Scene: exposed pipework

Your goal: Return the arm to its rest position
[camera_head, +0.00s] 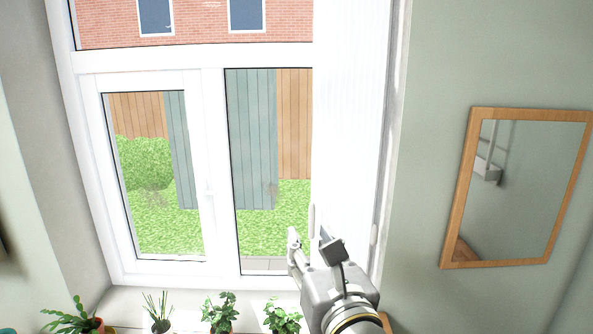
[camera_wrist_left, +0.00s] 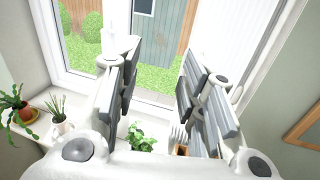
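My left gripper (camera_head: 312,240) stands in front of the window, near the lower right of the white frame in the head view. Its fingers point up and away from me. In the left wrist view the two fingers of the left gripper (camera_wrist_left: 158,85) are spread apart with nothing between the pads. Beyond the gap the window and a potted plant (camera_wrist_left: 140,138) show. My right gripper shows in neither view.
A white window (camera_head: 215,170) fills the middle. Several potted plants (camera_head: 220,312) line the sill (camera_head: 130,297) below it. A white blind or panel (camera_head: 348,120) covers the window's right side. A wood-framed mirror (camera_head: 520,190) hangs on the right wall.

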